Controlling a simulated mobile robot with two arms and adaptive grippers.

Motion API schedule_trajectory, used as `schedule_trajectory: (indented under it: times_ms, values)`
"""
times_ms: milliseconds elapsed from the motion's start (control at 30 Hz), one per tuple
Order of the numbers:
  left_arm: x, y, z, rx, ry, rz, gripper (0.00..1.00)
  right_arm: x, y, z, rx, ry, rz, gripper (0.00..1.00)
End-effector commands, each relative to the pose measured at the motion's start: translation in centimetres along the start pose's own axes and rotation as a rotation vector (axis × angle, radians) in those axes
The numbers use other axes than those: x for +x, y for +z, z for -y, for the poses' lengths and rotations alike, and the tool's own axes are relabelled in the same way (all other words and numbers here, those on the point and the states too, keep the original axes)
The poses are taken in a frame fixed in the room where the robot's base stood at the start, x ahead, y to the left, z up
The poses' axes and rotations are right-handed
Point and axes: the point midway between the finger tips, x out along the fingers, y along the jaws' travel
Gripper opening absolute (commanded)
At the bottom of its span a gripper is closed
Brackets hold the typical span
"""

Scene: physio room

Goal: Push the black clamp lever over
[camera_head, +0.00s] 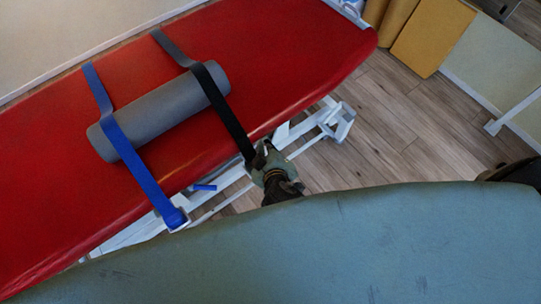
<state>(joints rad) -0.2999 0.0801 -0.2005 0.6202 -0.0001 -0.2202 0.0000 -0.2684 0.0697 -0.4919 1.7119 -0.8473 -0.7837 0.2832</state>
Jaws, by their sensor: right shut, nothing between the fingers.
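A grey roller (165,108) lies on the red padded table (285,45), under a blue strap (137,160) and a black strap (228,113). The black strap runs over the table's near edge to a dark clamp (257,160). My right gripper (265,152) is shut and empty at this clamp, at the strap's lower end. It covers much of the clamp, so I cannot make out the black lever's position or whether the gripper touches it. The blue strap ends lower left in a blue and white clamp (177,216). My left gripper is not in view.
The table's white metal frame (325,120) sticks out below its near edge, close to my right gripper. A small blue piece (205,187) shows between the two clamps. Yellow-tan blocks (430,38) stand at the upper right. The wooden floor (400,125) right of the table is clear.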

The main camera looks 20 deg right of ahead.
Motion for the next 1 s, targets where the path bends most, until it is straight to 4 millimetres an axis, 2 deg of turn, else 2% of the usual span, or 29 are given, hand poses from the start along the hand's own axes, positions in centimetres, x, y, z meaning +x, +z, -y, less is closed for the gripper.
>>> schedule_trajectory:
  times_ms: [200,533,1000]
  values:
    - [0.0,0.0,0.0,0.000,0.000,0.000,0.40,1.1,0.0,0.0,0.001,0.000,0.000,0.00]
    - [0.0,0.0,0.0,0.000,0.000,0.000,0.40,1.1,0.0,-0.1,-0.001,-0.002,-0.001,0.00]
    - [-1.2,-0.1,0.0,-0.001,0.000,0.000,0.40,1.1,0.4,-0.6,-0.044,-0.043,-0.040,0.00]
